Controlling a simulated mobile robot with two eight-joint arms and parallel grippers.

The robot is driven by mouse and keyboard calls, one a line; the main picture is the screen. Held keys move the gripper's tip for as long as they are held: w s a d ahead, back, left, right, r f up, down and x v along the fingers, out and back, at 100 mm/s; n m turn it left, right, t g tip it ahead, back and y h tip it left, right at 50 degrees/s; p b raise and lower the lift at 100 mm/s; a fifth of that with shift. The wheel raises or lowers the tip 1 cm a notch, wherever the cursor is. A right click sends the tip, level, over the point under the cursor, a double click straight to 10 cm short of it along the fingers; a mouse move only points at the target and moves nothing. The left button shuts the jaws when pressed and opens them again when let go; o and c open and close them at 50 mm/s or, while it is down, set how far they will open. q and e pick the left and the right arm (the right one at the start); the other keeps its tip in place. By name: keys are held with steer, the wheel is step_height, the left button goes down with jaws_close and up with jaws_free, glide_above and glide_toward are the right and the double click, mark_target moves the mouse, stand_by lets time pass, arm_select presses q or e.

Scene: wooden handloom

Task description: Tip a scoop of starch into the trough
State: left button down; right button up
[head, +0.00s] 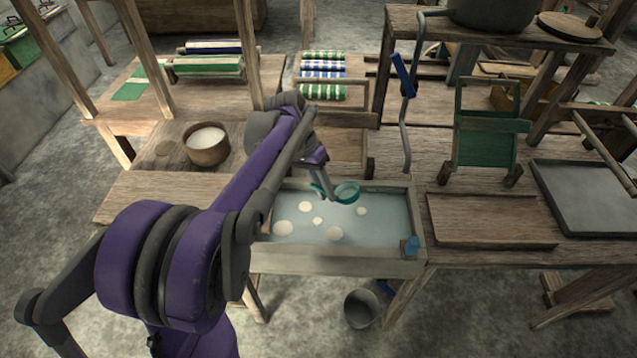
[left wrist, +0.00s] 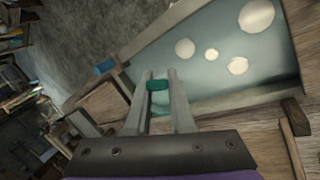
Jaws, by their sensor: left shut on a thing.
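The trough (head: 335,262) is a wooden box with grey-blue liquid (head: 385,222) in it, and several round white patches lie on that liquid. My left gripper (head: 327,193) is above the back part of the trough, shut on the handle of the teal scoop. The scoop (head: 347,192) hangs over the liquid; no white load shows in it, and its exact tilt is hard to tell. In the left wrist view a teal piece of the scoop (left wrist: 158,86) sits between the fingers. A round brown bowl (head: 207,155) of white starch (head: 206,138) stands left of the trough. My right gripper is not in view.
A blue piece (head: 410,245) sits at the trough's front right corner. A bucket (head: 361,307) stands on the floor below. A crank with a blue grip (head: 403,75) rises behind the trough. A wooden board (head: 490,220) lies to the right; striped rolls (head: 322,70) lie behind.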

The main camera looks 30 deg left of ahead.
arm_select(q)
steer(key=d+r+y+p, duration=0.3)
steer(key=r+y, duration=0.2)
steer(key=r, duration=0.1)
steer(key=shift+d+p, duration=0.35)
steer(key=shift+p, duration=0.05)
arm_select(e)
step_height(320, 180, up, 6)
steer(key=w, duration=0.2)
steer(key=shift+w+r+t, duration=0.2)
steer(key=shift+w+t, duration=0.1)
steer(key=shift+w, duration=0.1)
